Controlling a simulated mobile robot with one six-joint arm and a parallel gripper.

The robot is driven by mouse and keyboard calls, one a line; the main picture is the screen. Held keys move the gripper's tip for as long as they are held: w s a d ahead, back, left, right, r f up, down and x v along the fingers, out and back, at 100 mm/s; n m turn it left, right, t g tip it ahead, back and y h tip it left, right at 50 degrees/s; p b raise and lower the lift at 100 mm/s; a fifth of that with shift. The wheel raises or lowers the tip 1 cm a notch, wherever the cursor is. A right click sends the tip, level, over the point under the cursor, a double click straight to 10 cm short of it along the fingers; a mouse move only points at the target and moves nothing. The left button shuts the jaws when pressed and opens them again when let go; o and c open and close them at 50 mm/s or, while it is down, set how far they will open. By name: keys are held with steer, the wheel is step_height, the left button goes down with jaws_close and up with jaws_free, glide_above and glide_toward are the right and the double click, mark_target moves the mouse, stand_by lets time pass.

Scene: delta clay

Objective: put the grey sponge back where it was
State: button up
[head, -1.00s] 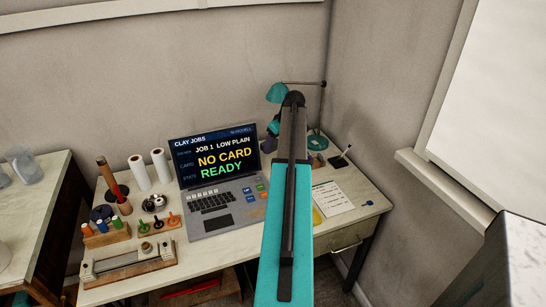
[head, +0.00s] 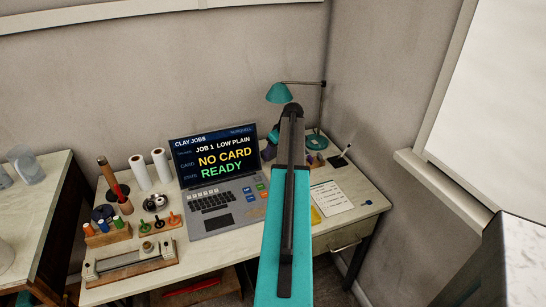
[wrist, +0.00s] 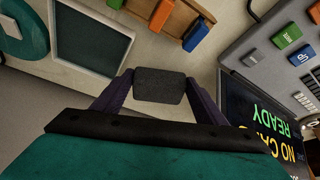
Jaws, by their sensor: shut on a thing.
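The grey sponge (wrist: 160,80) is a dark grey block in the wrist view. My gripper (wrist: 160,92) is shut on it, with one purple finger on each side. The sponge is held above the desk, and I cannot tell its exact height. In the head view my own arm hides the sponge, and only a little purple of my gripper (head: 269,149) shows left of the arm, beside the laptop screen. A dark square pad (wrist: 90,40) with a pale rim lies on the desk left of the sponge in the wrist view.
The laptop (head: 222,190) stands open just left of my arm; it also shows in the wrist view (wrist: 262,65). A teal lamp (head: 279,93) stands behind. A paper sheet (head: 332,198) and a pen stand (head: 340,161) are at right.

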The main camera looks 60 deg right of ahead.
steer(key=shift+s+p+x, duration=0.25)
steer(key=shift+p+x, duration=0.1)
steer(key=shift+x, duration=0.85)
steer(key=shift+f, duration=0.15)
steer(key=o, duration=0.7)
steer(key=shift+o, duration=0.2)
steer(key=b+v, duration=0.1)
steer(key=v, duration=1.1)
steer(key=shift+b, duration=0.35)
steer(key=shift+s, duration=0.15)
